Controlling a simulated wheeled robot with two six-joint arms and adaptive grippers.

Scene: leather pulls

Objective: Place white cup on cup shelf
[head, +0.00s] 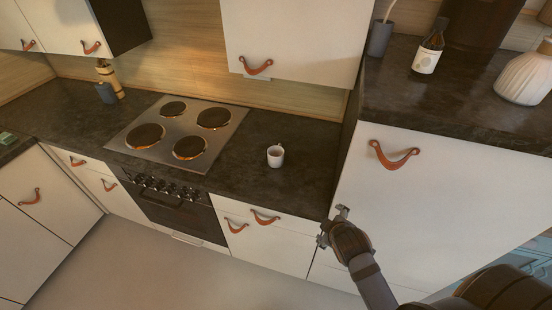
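A small white cup (275,156) stands upright on the dark countertop, right of the stove. My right gripper (331,226) is in front of the counter's edge, to the lower right of the cup and apart from it. Its fingers look spread, with nothing between them. My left gripper is not in view. I cannot make out a cup shelf; a closed white wall cabinet (295,35) with a leather pull hangs above the counter behind the cup.
A stove (176,131) with several burners is set in the dark countertop (235,155). A tall white cabinet (430,205) rises at right, with a brown bottle (429,48) and a pale ribbed vase (525,78) on top. Counter space around the cup is clear.

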